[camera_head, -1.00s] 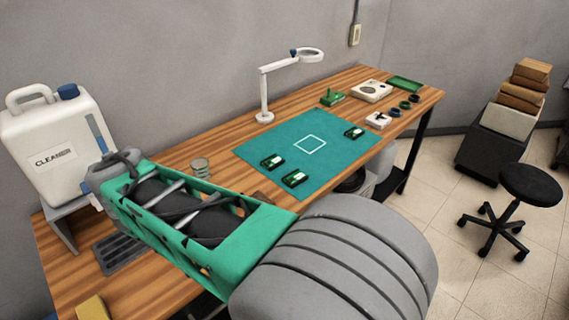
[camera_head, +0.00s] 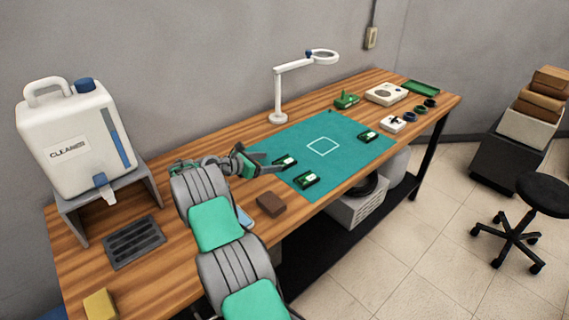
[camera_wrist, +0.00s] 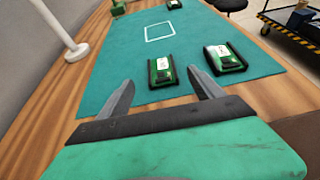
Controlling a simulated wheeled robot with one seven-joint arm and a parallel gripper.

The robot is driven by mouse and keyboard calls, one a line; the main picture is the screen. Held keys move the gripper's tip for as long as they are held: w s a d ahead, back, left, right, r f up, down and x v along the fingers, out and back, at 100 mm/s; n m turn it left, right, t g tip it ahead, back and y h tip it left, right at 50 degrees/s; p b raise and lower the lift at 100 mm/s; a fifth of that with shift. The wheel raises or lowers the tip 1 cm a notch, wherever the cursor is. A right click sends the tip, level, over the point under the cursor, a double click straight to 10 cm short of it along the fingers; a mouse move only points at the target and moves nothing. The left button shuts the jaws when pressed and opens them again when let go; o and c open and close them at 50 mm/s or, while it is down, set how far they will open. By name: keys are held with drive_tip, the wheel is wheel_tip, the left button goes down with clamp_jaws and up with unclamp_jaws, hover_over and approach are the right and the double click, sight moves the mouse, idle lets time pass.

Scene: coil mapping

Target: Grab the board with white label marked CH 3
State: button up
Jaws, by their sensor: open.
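Three small green boards with white labels and dark edges lie on a teal mat (camera_head: 348,146) with a white square outline. One board (camera_head: 286,162) is closest to my gripper, a second (camera_head: 307,181) is nearer the front edge, and a third (camera_head: 368,136) is at the right. The label text is too small to read, so I cannot tell which is CH 3. My gripper (camera_wrist: 160,78) is open and empty. In the wrist view the closest board (camera_wrist: 162,70) shows between and just beyond the fingertips; the second board (camera_wrist: 224,57) is right of the right finger.
A magnifier lamp (camera_head: 279,118) stands behind the mat. A brown block (camera_head: 271,204) lies near the front edge, below my gripper. The cleaner jug (camera_head: 75,140) on its stand is at the left. Small devices and a green tray (camera_head: 421,88) are at the far right end.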

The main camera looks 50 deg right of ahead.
sight(280, 163)
drive_tip(key=x, duration=0.2)
drive_tip(key=f+p+x, duration=0.1)
drive_tip(key=x, duration=0.2)
drive_tip(key=shift+a, duration=0.25)
drive_tip(key=shift+c, duration=0.6)
drive_tip(key=c, duration=1.3)
